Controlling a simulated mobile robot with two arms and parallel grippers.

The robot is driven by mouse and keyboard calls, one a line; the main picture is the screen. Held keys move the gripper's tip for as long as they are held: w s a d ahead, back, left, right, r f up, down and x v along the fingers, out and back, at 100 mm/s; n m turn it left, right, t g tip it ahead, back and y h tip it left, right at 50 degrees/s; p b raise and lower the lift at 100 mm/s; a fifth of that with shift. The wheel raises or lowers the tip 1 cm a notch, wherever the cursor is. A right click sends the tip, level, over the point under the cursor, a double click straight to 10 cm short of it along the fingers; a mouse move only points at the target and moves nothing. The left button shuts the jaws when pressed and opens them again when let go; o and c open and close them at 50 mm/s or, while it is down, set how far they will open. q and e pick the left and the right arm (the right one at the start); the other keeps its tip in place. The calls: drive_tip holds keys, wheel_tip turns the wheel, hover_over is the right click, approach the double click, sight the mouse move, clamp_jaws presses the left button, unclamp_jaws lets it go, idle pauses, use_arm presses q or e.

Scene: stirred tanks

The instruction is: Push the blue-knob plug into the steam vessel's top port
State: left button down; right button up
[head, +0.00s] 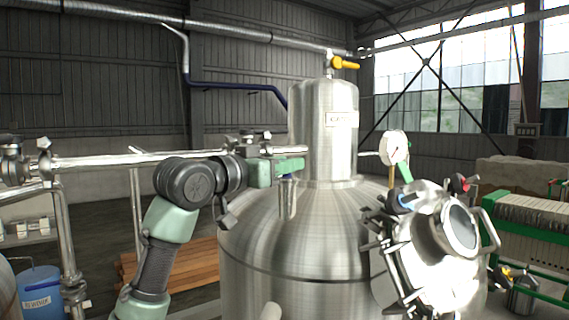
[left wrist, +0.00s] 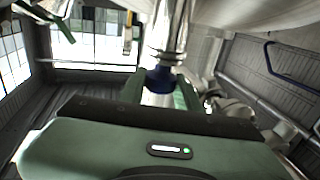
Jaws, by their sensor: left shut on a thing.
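The steel steam vessel (head: 255,235) stands in the middle of the head view, with a domed top and a tall column. My left gripper (head: 288,172) reaches in from the left over the dome and is shut on the blue-knob plug. The blue knob (left wrist: 158,79) sits between the green fingers in the left wrist view; the gripper mostly hides it in the head view. A short upright steel port (head: 288,200) rises from the dome directly below the gripper. The plug is in line with this port; I cannot tell how deep it sits. My right gripper is not in view.
A pressure gauge (head: 395,148) and a clamped round manway (head: 458,228) stand at the vessel's right. A yellow-handled valve (head: 345,63) tops the column. A steel pipe (head: 105,160) runs behind my left arm. A blue drum (head: 40,292) stands at lower left.

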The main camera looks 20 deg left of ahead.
use_arm(q)
drive_tip(key=c, duration=0.9)
unclamp_jaws()
drive_tip(key=shift+s+f, duration=0.1)
drive_tip(key=shift+s+a+b, duration=0.15)
drive_tip(key=shift+s+b, duration=0.1)
drive_tip(key=shift+b, duration=0.05)
drive_tip(key=b+v, duration=0.3)
drive_tip(key=v, duration=0.4)
